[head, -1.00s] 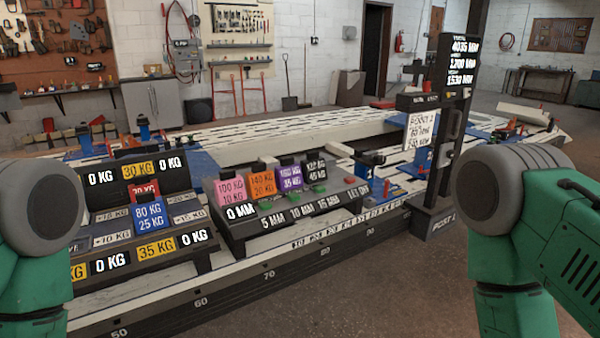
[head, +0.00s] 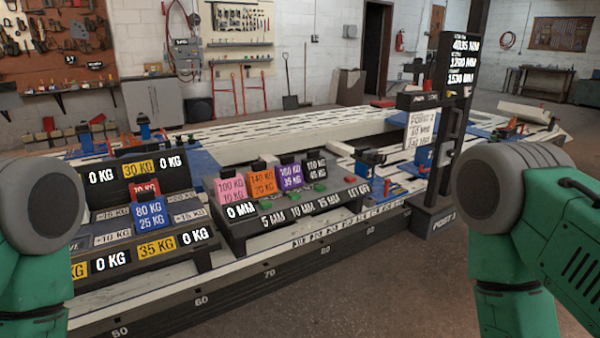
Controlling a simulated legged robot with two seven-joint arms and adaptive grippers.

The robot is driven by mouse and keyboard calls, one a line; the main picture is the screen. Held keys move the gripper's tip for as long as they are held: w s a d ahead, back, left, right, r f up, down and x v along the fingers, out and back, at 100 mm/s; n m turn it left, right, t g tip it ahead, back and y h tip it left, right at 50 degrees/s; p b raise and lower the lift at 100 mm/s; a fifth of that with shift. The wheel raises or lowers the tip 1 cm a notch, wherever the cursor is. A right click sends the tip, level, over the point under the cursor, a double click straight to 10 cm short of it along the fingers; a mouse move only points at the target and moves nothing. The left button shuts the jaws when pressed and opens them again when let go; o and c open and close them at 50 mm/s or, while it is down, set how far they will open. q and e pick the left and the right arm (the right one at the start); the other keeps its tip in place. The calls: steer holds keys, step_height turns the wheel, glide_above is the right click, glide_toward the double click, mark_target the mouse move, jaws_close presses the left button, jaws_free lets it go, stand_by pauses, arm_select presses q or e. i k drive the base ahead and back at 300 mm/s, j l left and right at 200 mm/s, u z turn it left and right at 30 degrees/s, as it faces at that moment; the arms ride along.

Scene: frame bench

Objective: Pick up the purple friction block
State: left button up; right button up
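The purple friction block (head: 291,174) stands in a row of labelled blocks on a dark sloped console on the bench. An orange block (head: 262,180) is on its left and a black block (head: 316,167) on its right. A pink block (head: 230,190) stands at the row's left end. Green pieces lie in front of the row. My arms show at the left and right edges of the head view, apart from the blocks. Neither of my grippers is in view.
A second console (head: 140,220) with weight labels and a blue block (head: 150,215) stands to the left. A dark post (head: 450,140) with display panels rises to the right of the row. Open floor (head: 370,290) lies in front of the bench.

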mark_target(289, 175)
steer(key=i+l, duration=0.3)
steer(key=i, duration=0.15)
steer(key=i+l, duration=0.3)
steer(key=i+z, duration=0.05)
steer(key=i, duration=0.05)
